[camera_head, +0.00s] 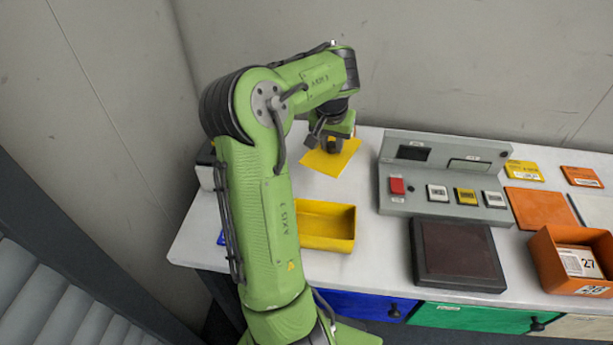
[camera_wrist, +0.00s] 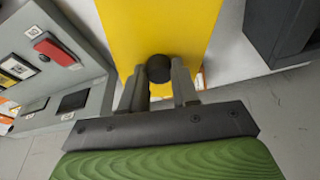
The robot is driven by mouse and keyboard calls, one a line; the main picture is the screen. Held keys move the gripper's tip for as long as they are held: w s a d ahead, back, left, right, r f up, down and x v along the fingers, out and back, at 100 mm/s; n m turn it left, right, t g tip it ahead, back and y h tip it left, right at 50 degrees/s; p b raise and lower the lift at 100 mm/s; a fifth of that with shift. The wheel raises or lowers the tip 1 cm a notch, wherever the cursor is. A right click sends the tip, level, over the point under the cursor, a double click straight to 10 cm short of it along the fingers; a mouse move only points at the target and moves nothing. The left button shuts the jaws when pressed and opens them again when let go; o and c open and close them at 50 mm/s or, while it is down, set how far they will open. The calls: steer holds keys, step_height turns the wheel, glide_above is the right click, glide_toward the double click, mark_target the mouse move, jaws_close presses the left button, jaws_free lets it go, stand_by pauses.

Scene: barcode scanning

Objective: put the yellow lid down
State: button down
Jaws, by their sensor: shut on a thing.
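The yellow lid (camera_head: 328,160) is a flat plate at the back of the white table, left of the grey console. My gripper (camera_head: 331,143) is above it and shut on its dark round knob. In the wrist view the yellow lid (camera_wrist: 150,35) fills the upper middle, and the black knob (camera_wrist: 159,68) sits between my gripper's fingers (camera_wrist: 160,80). I cannot tell whether the lid touches the table. An open yellow box (camera_head: 327,226) stands nearer the table's front edge, partly hidden by my arm.
The grey console (camera_head: 400,180) with a red button (camera_head: 397,186) stands right of the lid. A dark scanner-like pad (camera_head: 458,255) lies in front of it. An orange box (camera_head: 560,270) with labelled items is at the right. White table shows between the lid and yellow box.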

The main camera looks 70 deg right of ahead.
mark_target(330, 180)
step_height(330, 180, down, 10)
steer(key=b, duration=0.4)
steer(key=shift+s, duration=0.15)
steer(key=shift+r, duration=0.1)
